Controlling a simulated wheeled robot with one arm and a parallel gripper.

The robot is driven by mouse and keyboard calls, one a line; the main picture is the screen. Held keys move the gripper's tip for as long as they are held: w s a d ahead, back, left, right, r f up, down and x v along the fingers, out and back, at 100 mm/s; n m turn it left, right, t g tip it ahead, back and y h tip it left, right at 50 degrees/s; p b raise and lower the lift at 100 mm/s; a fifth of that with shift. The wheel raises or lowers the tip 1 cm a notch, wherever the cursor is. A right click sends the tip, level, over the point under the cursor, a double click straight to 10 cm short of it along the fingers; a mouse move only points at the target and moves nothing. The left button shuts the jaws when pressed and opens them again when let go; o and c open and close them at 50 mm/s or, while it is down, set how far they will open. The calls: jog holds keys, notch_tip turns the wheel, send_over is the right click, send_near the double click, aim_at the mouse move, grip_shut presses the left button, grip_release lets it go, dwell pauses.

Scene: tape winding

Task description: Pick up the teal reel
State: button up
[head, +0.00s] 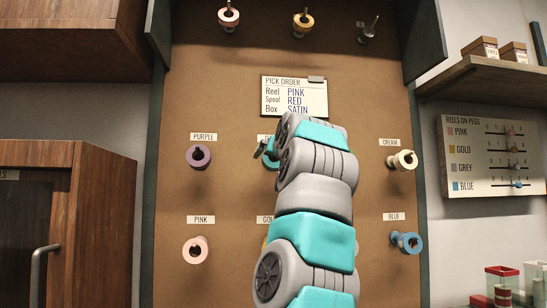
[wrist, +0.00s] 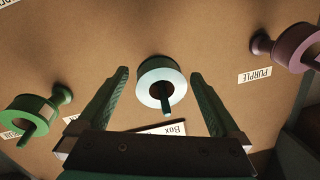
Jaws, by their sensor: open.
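The teal reel (wrist: 146,76) sits on a peg on the brown board in the wrist view, its round face pale in the light. The dark peg passes through its hole. In the head view my arm hides most of it, and only a small teal patch (head: 270,162) shows under a mostly covered label. My gripper (wrist: 159,73) is open, with one dark green finger on each side of the reel. A gap shows between the reel and each finger, and I cannot tell how far the fingertips reach along it.
A green reel (wrist: 32,112) is at left in the wrist view. The purple reel (head: 198,156) hangs left of my arm, the cream reel (head: 403,160) right. Pink (head: 195,250) and blue (head: 407,242) reels hang lower. A pick-order card (head: 294,97) is above.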

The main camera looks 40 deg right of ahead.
jog(key=c, duration=1.2)
jog(key=shift+r, duration=0.1)
jog(key=shift+s+r+p, duration=0.1)
jog(key=shift+r+p, duration=0.65)
jog(key=b+v, duration=0.2)
jog(key=v, duration=0.3)
jog(key=f+b+v, duration=0.1)
jog(key=b+v, duration=0.1)
jog(key=v, duration=0.4)
jog(key=b+v, duration=0.2)
jog(key=v, duration=0.3)
jog(key=shift+s+a+f, duration=0.1)
jog(key=shift+s+f, duration=0.1)
jog(key=shift+f, duration=0.05)
jog(key=shift+c, duration=0.2)
jog(key=shift+s+a+r+p, duration=0.35)
jog(key=shift+s+r+p, duration=0.15)
jog(key=shift+s+r, duration=0.2)
